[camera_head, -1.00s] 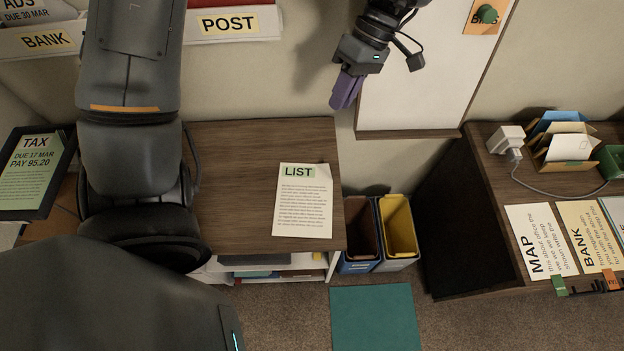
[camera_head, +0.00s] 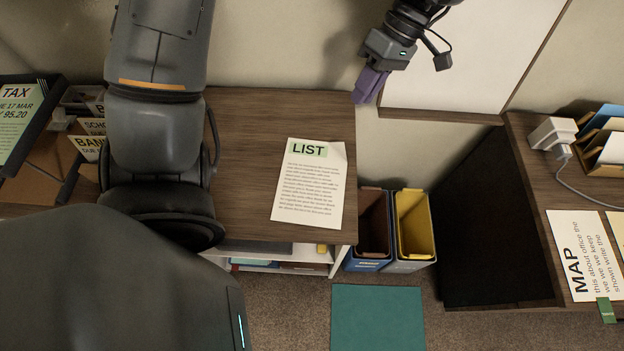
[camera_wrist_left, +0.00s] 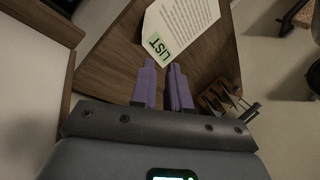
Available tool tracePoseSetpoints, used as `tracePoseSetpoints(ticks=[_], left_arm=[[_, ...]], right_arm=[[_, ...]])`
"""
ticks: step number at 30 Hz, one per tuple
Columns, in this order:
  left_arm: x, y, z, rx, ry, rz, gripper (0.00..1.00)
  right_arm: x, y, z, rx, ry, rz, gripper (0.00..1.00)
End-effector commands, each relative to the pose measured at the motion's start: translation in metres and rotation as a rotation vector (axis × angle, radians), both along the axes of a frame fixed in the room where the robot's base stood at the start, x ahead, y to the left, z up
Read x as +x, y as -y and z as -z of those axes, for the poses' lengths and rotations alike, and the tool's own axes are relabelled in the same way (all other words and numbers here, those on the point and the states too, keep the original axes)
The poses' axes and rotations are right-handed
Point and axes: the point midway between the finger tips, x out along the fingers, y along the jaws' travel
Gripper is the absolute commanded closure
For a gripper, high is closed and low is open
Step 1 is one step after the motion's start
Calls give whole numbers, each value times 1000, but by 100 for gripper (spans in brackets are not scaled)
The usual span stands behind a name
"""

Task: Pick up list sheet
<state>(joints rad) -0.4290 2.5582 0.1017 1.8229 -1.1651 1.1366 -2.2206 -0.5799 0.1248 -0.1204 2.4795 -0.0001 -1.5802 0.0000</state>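The list sheet (camera_head: 309,190) is a white page with a green "LIST" label at its top. It lies flat on the brown wooden desktop (camera_head: 250,125) near its right edge, slightly turned. My left gripper (camera_head: 371,86), with purple fingers, is in the air up and to the right of the sheet in the head view, not touching it. In the left wrist view the list sheet (camera_wrist_left: 180,25) lies beyond the fingertips (camera_wrist_left: 162,66). A narrow gap shows between the two fingers, with nothing in it. My right gripper is not in view.
A blue bin (camera_head: 372,262) and a yellow-lined bin (camera_head: 414,225) stand on the floor right of the desk. A whiteboard (camera_head: 455,60) is behind the gripper. A second desk with a MAP sheet (camera_head: 578,250) is at right. The desktop around the list sheet is clear.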

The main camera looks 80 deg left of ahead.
Motion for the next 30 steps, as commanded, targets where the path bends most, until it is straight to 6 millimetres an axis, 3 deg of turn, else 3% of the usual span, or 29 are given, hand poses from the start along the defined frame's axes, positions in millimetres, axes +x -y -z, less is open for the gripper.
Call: tracePoseSetpoints(ticks=[1, 12, 25, 30], left_arm=[[0, 0, 13, 0, -1, 0, 84], [-1, 0, 79, 0, -3, 0, 84], [-13, 5, 97, -1, -1, 1, 84], [-21, 9, 115, -3, -1, 0, 84]], right_arm=[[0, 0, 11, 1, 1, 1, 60], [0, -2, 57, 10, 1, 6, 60], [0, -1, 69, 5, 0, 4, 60], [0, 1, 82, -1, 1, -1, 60]])
